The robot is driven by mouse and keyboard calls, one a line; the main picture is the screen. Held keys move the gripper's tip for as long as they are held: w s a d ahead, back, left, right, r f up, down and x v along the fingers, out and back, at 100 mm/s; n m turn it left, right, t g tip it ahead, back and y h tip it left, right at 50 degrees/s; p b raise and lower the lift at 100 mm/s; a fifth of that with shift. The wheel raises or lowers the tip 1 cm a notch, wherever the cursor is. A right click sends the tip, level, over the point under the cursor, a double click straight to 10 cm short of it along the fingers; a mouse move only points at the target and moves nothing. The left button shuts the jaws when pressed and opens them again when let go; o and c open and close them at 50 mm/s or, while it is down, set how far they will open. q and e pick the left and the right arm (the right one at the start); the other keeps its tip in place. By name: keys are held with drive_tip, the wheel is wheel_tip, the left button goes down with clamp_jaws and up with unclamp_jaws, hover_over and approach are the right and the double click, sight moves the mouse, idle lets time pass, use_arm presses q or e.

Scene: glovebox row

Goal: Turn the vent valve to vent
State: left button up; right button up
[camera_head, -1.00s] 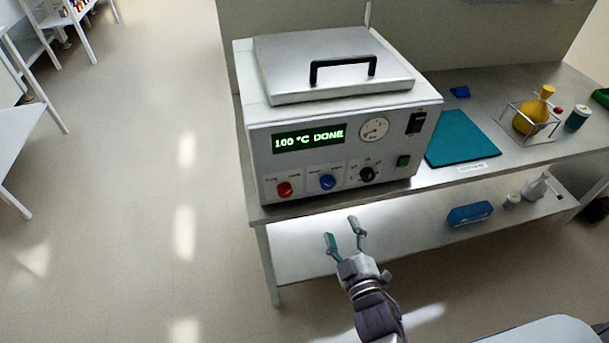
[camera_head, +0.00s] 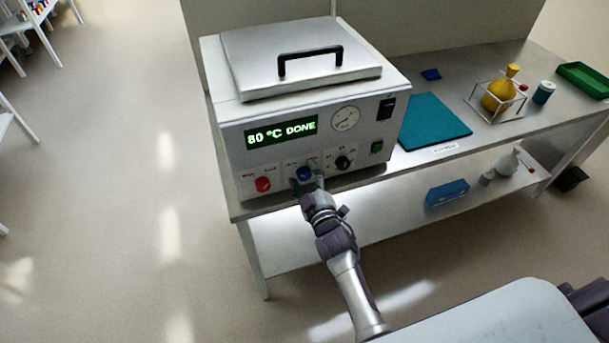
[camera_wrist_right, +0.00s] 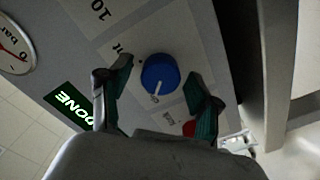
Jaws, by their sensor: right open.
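The grey bench device (camera_head: 232,150) has a red knob (camera_head: 263,184), a blue knob (camera_head: 304,173) and a black knob (camera_head: 343,162) along its lower front. My right gripper (camera_head: 307,183) is at the blue knob, open. In the right wrist view, the blue knob (camera_wrist_right: 160,74) sits between the two spread fingers, with a gap on each side. Its white pointer line points toward the lower left of that picture. The red knob (camera_wrist_right: 190,128) shows partly behind a finger. My left gripper is not in view.
The display (camera_head: 281,132) reads "80 °C DONE", beside a round gauge (camera_head: 345,119). A teal mat (camera_head: 434,122), a yellow flask (camera_head: 503,92) in a wire stand and a green tray (camera_head: 584,79) are to the right. The lower shelf (camera_head: 330,233) lies below the device.

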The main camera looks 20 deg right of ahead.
drive_tip(key=c, duration=1.1)
drive_tip(key=shift+c, duration=0.2)
drive_tip(key=m+p, duration=0.1)
drive_tip(key=m, duration=0.3)
drive_tip(key=shift+r, duration=0.1)
drive_tip(key=m+p, duration=0.1)
drive_tip(key=m, duration=0.4)
drive_tip(key=shift+d, duration=0.1)
drive_tip(key=m, duration=0.5)
drive_tip(key=shift+d+p, duration=0.1)
drive_tip(key=shift+p, duration=0.25)
drive_tip(key=shift+m, duration=1.9)
